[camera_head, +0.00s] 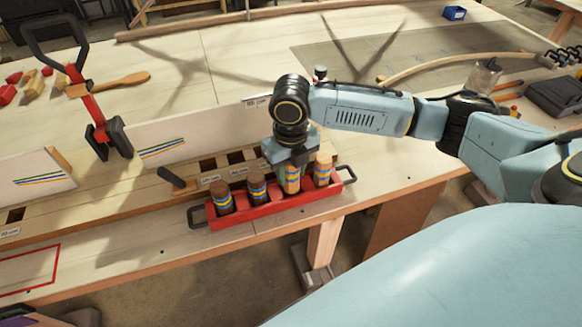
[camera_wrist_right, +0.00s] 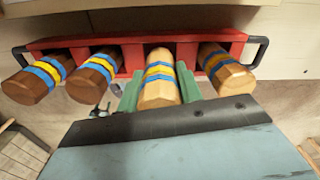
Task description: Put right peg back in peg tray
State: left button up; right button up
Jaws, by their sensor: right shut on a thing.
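A red peg tray (camera_head: 274,207) with black end handles stands at the front edge of the bench. It holds wooden pegs with blue and yellow bands: two dark ones (camera_head: 222,200) (camera_head: 257,190) at the left and a light brown one (camera_head: 323,171) at the right end. My right gripper (camera_head: 291,163) points down over the tray, shut on the pale peg (camera_head: 291,182), third from the left. In the right wrist view the green fingers (camera_wrist_right: 159,88) flank this peg (camera_wrist_right: 158,92). Its lower end is at the tray; whether it is fully seated is hidden. My left gripper is not in view.
Behind the tray lie a wooden beam with dark slots (camera_head: 236,157) and a white board (camera_head: 205,132). A black-handled lever (camera_head: 178,181) is left of the tray. A red clamp (camera_head: 88,105) stands further left. The front right bench is clear.

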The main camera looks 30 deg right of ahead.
jog(key=shift+f, duration=1.15)
jog(key=o, duration=1.1)
notch_tip(320, 180, up, 9)
jog(key=p, duration=0.9)
jog(key=shift+r, duration=0.1)
